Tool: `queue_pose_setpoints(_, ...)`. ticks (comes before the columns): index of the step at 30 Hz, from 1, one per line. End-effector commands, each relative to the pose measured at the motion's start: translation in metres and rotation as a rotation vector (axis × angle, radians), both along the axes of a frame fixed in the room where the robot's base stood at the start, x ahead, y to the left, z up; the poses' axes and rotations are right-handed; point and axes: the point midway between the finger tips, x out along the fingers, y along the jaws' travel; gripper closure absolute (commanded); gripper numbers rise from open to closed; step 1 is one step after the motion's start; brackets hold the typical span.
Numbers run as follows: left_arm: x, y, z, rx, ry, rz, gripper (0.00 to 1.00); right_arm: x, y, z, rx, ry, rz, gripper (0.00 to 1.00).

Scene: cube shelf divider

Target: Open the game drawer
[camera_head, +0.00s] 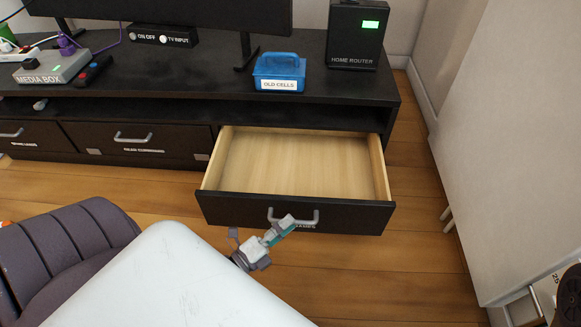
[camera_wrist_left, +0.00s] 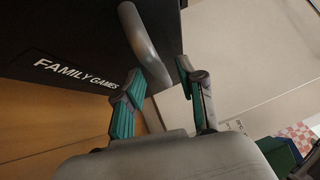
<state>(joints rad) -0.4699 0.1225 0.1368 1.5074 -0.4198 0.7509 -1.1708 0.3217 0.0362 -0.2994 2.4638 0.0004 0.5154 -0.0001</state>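The game drawer (camera_head: 350,215) is pulled far out of the right end of the black TV stand, and its pale wooden inside is empty. Its front carries a grey handle (camera_head: 307,219); the label below is partly hidden by my left gripper (camera_head: 281,229). In the left wrist view the label reads FAMILY GAMES (camera_wrist_left: 75,73), and the curved handle (camera_wrist_left: 143,40) reaches down between the fingers of my left gripper (camera_wrist_left: 160,78). The fingers are spread, with the handle close to the left one; I cannot tell whether they touch. My right gripper is not in view.
The black TV stand (camera_head: 220,68) holds a blue OLD CELLS box (camera_head: 279,72), a home router (camera_head: 353,35) and a media box (camera_head: 52,66). Closed drawers (camera_head: 135,145) sit to the left. A pale cabinet (camera_head: 510,140) stands at right. Wooden floor (camera_head: 415,260) is clear between.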

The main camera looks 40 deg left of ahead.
Motion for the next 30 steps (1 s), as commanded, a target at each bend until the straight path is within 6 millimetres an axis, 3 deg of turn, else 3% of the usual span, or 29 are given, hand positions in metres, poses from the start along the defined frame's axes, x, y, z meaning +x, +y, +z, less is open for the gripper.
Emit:
queue_pose_setpoints(6,-0.048,0.012,-0.007,0.000,0.005,0.002,0.61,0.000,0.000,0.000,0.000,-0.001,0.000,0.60)
queue_pose_setpoints(13,-0.085,0.021,-0.012,-0.001,0.003,0.002,0.61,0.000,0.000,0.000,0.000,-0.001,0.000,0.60)
queue_pose_setpoints(18,-0.096,0.024,-0.013,0.000,0.000,0.001,0.61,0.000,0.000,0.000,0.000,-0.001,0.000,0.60)
queue_pose_setpoints(30,-0.096,0.024,-0.013,0.000,0.000,0.001,0.61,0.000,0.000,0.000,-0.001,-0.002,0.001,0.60)
